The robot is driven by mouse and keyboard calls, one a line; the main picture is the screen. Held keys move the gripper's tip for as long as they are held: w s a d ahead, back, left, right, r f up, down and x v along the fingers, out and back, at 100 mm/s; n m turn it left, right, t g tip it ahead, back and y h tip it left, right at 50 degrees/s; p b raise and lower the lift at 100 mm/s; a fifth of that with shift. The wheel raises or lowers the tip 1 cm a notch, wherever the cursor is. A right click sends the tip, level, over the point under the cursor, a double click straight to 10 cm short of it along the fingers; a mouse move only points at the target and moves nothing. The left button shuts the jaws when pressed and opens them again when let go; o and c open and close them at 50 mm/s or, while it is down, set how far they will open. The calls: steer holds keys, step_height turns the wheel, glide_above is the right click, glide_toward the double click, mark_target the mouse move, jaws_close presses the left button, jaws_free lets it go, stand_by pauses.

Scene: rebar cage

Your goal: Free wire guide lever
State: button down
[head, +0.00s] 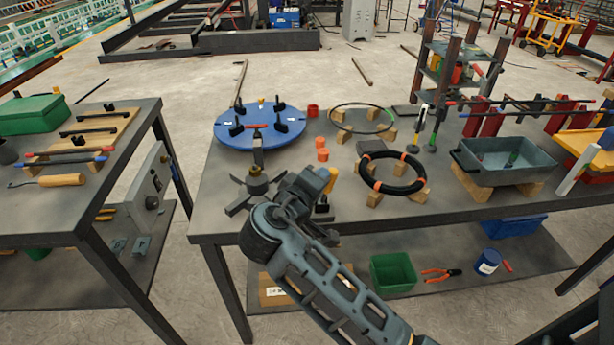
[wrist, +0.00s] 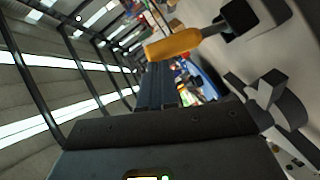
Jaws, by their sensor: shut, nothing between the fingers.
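A lever with an orange handle (head: 333,178), likely the wire guide lever, stands on a dark base (head: 321,212) near the front edge of the table, partly hidden by my arm. In the wrist view the orange handle (wrist: 175,43) lies across the picture just beyond my fingertips, joined to a black block (wrist: 240,17). My gripper (wrist: 158,70) is shut and empty, close to the handle; I cannot tell whether they touch. In the head view the gripper is hard to make out at the end of my arm, beside the handle.
A dark star-shaped hub (head: 254,188) stands left of my arm. A blue round plate (head: 262,125) with black clamps lies behind it. A black ring with orange bands (head: 392,172) on wooden blocks and a grey tray (head: 505,160) are to the right.

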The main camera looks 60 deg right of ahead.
steer(key=shift+s+d+m+y+p, duration=0.35)
steer(key=shift+s+d+m+y, duration=0.2)
steer(key=shift+s+d, duration=0.4)
steer(key=shift+s+f, duration=0.15)
steer(key=shift+s, duration=0.1)
